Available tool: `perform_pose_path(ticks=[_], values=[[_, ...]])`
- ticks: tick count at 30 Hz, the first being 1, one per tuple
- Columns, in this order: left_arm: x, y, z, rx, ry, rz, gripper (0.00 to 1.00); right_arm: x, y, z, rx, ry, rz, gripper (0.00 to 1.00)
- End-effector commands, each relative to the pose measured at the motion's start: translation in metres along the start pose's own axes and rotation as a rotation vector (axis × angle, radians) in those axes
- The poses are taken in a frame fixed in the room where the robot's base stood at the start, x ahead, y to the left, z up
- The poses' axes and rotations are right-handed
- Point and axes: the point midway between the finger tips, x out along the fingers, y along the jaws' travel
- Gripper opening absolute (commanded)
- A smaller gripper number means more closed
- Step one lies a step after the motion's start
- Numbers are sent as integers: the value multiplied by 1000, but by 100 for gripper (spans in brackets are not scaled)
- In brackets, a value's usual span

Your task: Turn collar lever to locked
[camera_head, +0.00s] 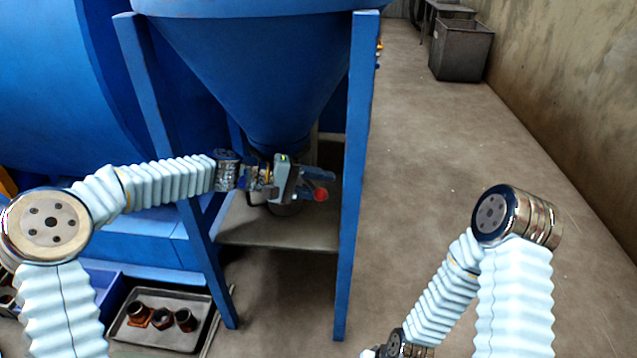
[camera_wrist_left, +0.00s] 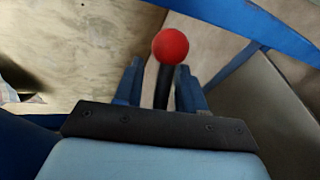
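The collar lever has a red ball knob (camera_head: 320,194), below the blue cone of the hopper (camera_head: 265,70). In the left wrist view the red knob (camera_wrist_left: 170,46) tops a short black lever shaft (camera_wrist_left: 163,88). My left gripper (camera_head: 308,184) is at the lever. In the wrist view its two blue fingers (camera_wrist_left: 160,85) stand on either side of the shaft, with a gap showing at least on the left, so it looks open around the lever. The collar is largely hidden behind my left wrist. My right arm reaches down to the bottom edge, and its fingers are out of frame.
Blue frame legs (camera_head: 354,150) stand left and right of the hopper outlet. A low shelf (camera_head: 290,232) lies beneath it. A tray (camera_head: 165,340) with several rusty fittings is at the lower left. A metal bin (camera_head: 462,52) stands by the wall. The floor at right is clear.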

Motion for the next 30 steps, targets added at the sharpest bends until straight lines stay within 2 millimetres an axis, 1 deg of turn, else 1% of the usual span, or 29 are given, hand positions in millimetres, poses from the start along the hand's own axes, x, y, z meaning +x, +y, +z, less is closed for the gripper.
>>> perform_pose_path(ticks=[5,6,7,8,9,10,14,18,21,23,24,25,26,30], values=[[-9,26,3,5,3,1,40,-6,-2,0,0,1,1,42],[-12,34,6,5,3,1,40,-7,-2,0,0,2,1,42],[-15,39,13,5,3,1,43,-6,-2,0,0,2,1,42],[-17,44,20,6,2,2,51,-7,-2,0,1,2,2,42],[-21,53,29,7,1,4,65,-8,-2,0,1,2,2,42],[-23,60,36,8,0,5,76,-8,-2,0,0,2,2,42],[-34,84,65,7,-6,5,76,-11,-3,-1,1,3,2,42],[-42,91,102,5,-8,2,76,-8,-2,-1,1,2,2,42],[-48,96,124,4,-9,1,76,-8,-2,0,1,2,2,42],[-50,99,135,4,-9,1,76,-8,-2,0,1,2,1,42],[-52,101,140,4,-9,1,70,-8,-2,0,1,2,2,42],[-53,102,144,4,-10,2,45,-8,-2,0,1,2,2,42],[-54,102,147,3,-8,1,40,-8,-3,0,-2,2,1,42],[-57,101,153,-1,-3,1,40,-7,-2,0,0,1,1,42]])
